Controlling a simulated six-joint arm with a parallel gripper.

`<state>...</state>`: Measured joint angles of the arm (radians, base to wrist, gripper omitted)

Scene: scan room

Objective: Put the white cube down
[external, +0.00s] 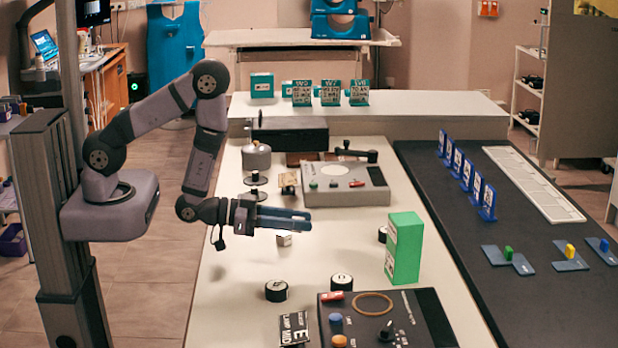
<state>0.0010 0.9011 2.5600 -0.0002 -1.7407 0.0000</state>
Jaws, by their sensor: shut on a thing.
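My gripper (309,220) is stretched out level above the white table, its blue-grey fingers pointing right. It is shut on the small white cube (284,240), which shows just below the fingers. The fingers hide the upper part of the cube. I cannot tell from this view whether the cube's underside touches the tabletop.
A green and white box (404,248) stands upright to the right. Black round pieces (276,291) lie on the table in front, near a dark control panel (440,325). A grey console (348,194) stands behind the gripper. Bare tabletop (235,275) lies at front left.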

